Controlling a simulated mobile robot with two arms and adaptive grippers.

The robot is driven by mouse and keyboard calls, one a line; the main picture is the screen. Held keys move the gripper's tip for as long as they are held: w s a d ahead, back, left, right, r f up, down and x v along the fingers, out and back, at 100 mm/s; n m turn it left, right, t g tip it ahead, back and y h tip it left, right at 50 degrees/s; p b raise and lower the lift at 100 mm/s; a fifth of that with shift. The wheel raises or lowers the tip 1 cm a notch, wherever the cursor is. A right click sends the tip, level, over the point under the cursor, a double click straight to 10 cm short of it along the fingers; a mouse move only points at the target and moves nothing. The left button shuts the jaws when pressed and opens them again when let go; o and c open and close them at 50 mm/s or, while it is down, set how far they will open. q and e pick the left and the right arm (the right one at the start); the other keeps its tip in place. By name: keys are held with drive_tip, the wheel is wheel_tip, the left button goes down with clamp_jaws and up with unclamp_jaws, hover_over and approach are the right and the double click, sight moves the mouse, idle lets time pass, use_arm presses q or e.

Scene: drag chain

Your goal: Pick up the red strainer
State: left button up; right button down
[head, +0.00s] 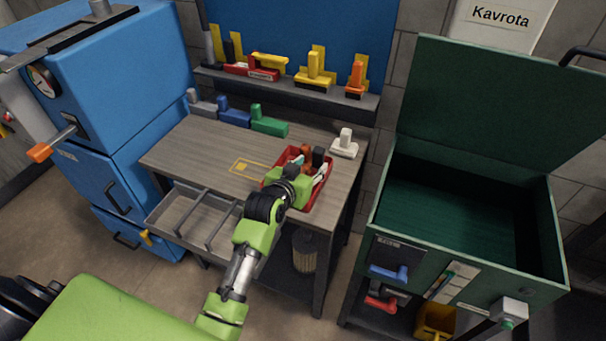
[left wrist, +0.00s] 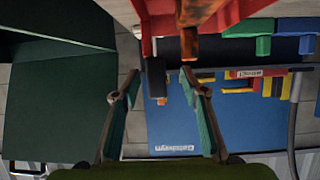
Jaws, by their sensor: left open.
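I cannot pick out a red strainer for certain. A red-orange piece (head: 306,157) stands in the red tray (head: 267,183) on the workbench; an orange-brown piece (left wrist: 189,46) shows in the left wrist view below the red tray edge (left wrist: 147,42). A black block (head: 318,156) stands beside it; it also shows in the left wrist view (left wrist: 155,78). My left gripper (head: 306,181) is over the tray and hides part of its contents. In the left wrist view its teal fingers (left wrist: 149,86) are spread, with nothing clearly held. My right gripper is not in view.
The workbench (head: 195,150) has a pulled-out drawer (head: 185,222). Grey, blue, green and white blocks stand along its back, below a shelf (head: 290,90) of tools. An open green chest (head: 470,200) stands at right, a blue cabinet (head: 120,90) at left. The bench's left top is mostly clear.

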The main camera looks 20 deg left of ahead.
sight(316, 161)
use_arm(q)
drive_tip(key=x, duration=0.1)
drive_tip(key=p+x, duration=0.1)
drive_tip(key=x, duration=0.2)
drive_tip(key=shift+w+d+r, duration=0.1)
drive_tip(key=shift+w+d, duration=0.25)
drive_tip(key=shift+w, duration=0.1)
clamp_jaws()
drive_tip(key=shift+r, duration=0.15)
